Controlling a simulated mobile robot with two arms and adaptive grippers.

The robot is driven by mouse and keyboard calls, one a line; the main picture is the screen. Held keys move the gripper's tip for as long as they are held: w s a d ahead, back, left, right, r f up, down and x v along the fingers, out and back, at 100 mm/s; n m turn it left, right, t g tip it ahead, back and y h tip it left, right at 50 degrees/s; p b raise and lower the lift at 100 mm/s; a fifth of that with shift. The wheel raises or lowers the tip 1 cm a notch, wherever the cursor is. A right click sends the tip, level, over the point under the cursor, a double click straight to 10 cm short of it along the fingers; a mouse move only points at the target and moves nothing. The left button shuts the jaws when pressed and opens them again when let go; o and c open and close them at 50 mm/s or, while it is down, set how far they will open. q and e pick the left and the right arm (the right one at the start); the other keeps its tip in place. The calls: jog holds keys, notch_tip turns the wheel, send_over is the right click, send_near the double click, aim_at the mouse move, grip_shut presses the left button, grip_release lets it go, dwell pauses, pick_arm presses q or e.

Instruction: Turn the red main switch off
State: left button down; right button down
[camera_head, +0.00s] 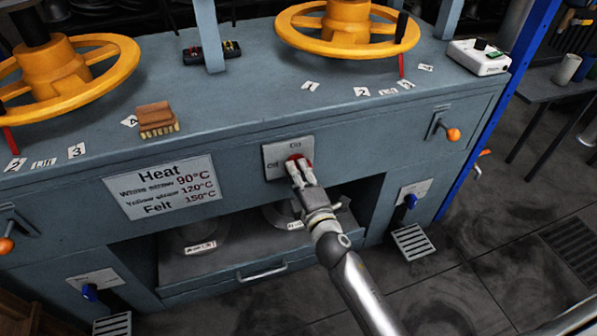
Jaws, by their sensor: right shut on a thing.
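The red main switch (293,160) sits on a light grey plate (274,163) on the front of the blue-grey hat press, right of the heat sign. My right gripper (298,170) reaches up from the lower right, and its fingers are shut on the red switch. The fingers cover most of the switch, so the way its knob points is hard to tell. My left gripper is not in view.
Two yellow handwheels (348,30) stand on the press top. A brush (157,119) lies at its left. A heat sign (162,187) is on the front. An orange-knobbed lever (453,134) and a blue-handled valve (411,201) are on the right. Open floor (480,270) lies at lower right.

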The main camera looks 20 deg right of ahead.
dwell(0.4)
jog(key=c, duration=1.4)
grip_release()
jog(key=shift+o, duration=0.2)
jog(key=s, duration=1.2)
jog(key=shift+d, duration=0.15)
